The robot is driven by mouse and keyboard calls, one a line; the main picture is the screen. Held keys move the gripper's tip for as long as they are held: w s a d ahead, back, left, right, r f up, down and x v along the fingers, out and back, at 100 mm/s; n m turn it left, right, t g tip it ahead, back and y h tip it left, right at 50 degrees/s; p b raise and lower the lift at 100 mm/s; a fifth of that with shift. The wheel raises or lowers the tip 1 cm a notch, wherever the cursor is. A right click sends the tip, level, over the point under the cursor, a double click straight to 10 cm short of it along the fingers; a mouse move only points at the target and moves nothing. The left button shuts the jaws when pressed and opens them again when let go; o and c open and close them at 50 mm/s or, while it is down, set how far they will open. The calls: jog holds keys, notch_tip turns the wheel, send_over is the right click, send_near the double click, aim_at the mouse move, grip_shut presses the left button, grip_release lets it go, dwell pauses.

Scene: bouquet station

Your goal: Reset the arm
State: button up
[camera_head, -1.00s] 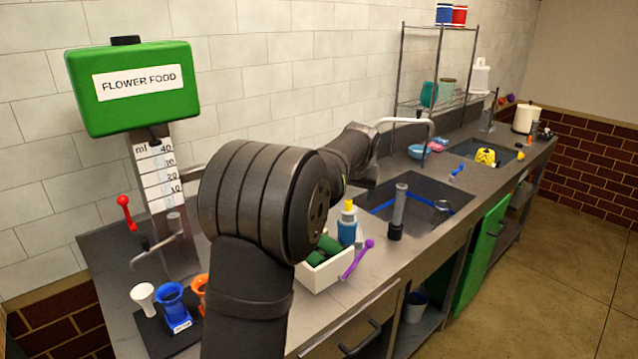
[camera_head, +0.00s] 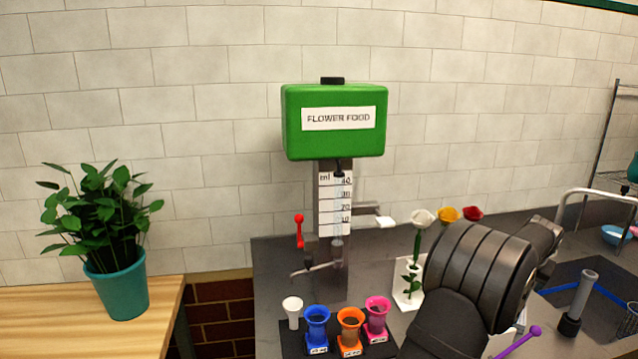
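My arm (camera_head: 480,275) shows in the head view at the lower right, bent over the counter, with a big ribbed dark joint and a link reaching up and right. My gripper cannot be made out; the far end of the arm is hidden behind that joint and link. I cannot see whether it holds anything.
A green flower food dispenser (camera_head: 335,145) with a red lever (camera_head: 299,231) stands left of my arm. Blue (camera_head: 317,325), orange (camera_head: 350,325) and pink (camera_head: 377,315) vases stand below it. White (camera_head: 423,217), yellow (camera_head: 447,214) and red (camera_head: 472,213) flowers rise behind my arm. A potted plant (camera_head: 120,290) is far left.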

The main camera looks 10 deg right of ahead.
jog(key=shift+r, duration=0.35)
jog(key=shift+f, duration=0.15)
